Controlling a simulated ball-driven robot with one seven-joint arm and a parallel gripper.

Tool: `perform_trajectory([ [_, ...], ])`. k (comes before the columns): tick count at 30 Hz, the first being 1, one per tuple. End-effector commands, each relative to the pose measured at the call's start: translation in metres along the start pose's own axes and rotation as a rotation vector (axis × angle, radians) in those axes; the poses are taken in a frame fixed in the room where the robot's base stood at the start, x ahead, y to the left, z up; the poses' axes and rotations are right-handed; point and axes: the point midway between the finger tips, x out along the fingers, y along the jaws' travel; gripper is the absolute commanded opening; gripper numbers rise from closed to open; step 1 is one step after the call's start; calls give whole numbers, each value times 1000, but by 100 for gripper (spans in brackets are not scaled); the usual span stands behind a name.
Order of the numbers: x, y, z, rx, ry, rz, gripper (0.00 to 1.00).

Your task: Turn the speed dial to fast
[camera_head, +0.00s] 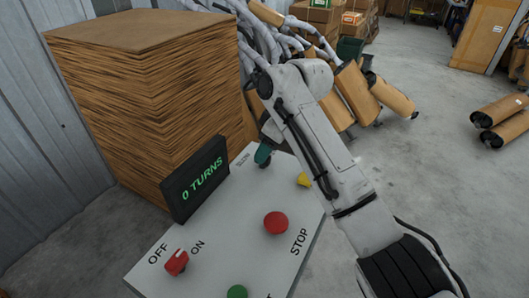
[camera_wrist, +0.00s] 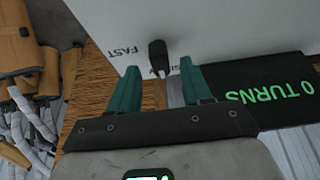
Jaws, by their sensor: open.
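The speed dial (camera_wrist: 158,52) is a small black knob on the white control panel (camera_wrist: 215,40) in the wrist view. The printed word FAST lies to its left, and another label beside it is partly hidden. My gripper (camera_wrist: 159,68) is open, with its two teal fingers on either side of the dial in the picture. Nothing is held, and I cannot tell whether a finger touches the knob. In the head view my gripper (camera_head: 263,154) is over the far end of the panel (camera_head: 225,215). The dial is not clearly visible there.
A black display (camera_head: 195,180) reading "0 TURNS" stands at the panel's left edge. The panel also bears a red switch (camera_head: 176,262) at OFF/ON, a red STOP button (camera_head: 276,222), a green button (camera_head: 237,291) and a yellow button (camera_head: 303,180). A tall brown stack (camera_head: 150,100) stands behind.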

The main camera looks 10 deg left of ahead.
Motion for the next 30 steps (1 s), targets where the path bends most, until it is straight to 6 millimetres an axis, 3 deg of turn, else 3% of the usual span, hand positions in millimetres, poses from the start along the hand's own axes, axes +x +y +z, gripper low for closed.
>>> perform_trajectory([
  [6,21,0,0,0,0,-1,49],
  [17,25,0,0,-1,0,0,48],
  [30,25,0,0,0,0,-1,6],
])
